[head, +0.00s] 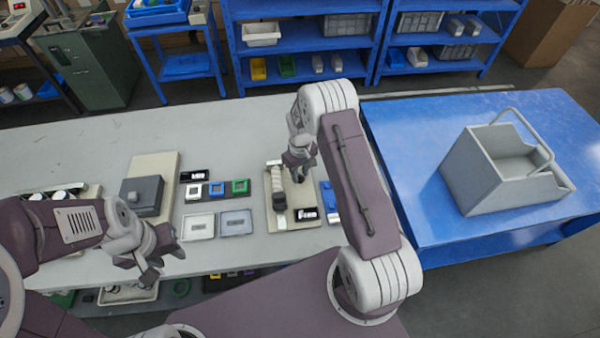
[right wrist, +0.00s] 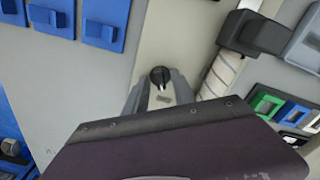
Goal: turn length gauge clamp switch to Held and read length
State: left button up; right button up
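The length gauge is a beige plate (head: 272,222) on the grey table, with a pale wrapped roll (head: 277,178) and a dark clamp block (head: 280,197) on it. A small black display (head: 306,214) beside the roll is too blurred to read. In the right wrist view a round black knob switch (right wrist: 160,77) with a pale pointer mark sits on the beige plate. My right gripper (right wrist: 159,92) is open, with one finger on each side of the knob; contact is unclear. My left gripper (head: 160,262) is open and empty near the table's front edge.
Blue switch pieces (right wrist: 105,20) lie beside the plate. Left of the gauge are small coloured frames (head: 217,188), two trays (head: 236,222) and a grey box (head: 142,196). A blue table (head: 420,220) at right holds a grey caddy (head: 485,200).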

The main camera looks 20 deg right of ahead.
grip_shut()
jog(key=m, duration=0.5)
jog(key=shift+m+b, duration=0.3)
jog(key=shift+m, duration=0.1)
jog(key=m, duration=0.6)
jog(key=shift+r, duration=0.1)
dwell(0.4)
jog(key=shift+o, duration=1.2)
grip_release()
